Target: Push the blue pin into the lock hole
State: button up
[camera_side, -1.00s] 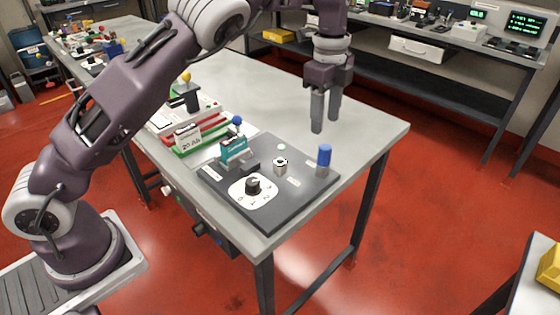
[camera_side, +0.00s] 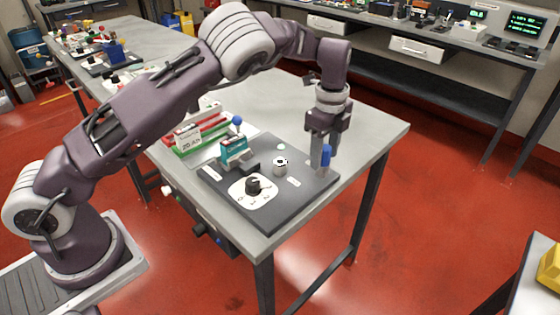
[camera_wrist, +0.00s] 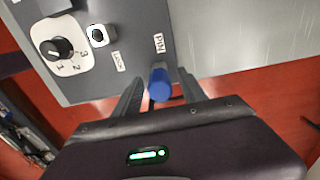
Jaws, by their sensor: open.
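The blue pin (camera_side: 326,156) stands upright near the right corner of the dark grey panel (camera_side: 240,206). In the wrist view the pin (camera_wrist: 159,84) sits beside its "PIN" label. My gripper (camera_side: 322,158) is low over that corner, pointing down, with its fingers open on either side of the pin; I cannot tell whether they touch it. The fingers also flank the pin in the wrist view (camera_wrist: 160,88). The lock (camera_side: 280,165) is a small silver block with a dark hole on top, left of the pin. In the wrist view the lock (camera_wrist: 101,36) has a "LOCK" label nearby.
A black rotary knob (camera_side: 253,184) on a white numbered dial is at the panel's front. Red and green cases (camera_side: 198,134) lie behind. The table right of the panel is clear.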

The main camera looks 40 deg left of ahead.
grip_shut()
jog(key=shift+r, duration=0.15)
jog(key=shift+r, duration=2.3)
jog(key=shift+r, duration=2.55)
jog(key=s+a+n, duration=0.2)
jog(key=s+a, duration=0.5)
jog(key=a, duration=0.1)
jog(key=shift+r, duration=0.35)
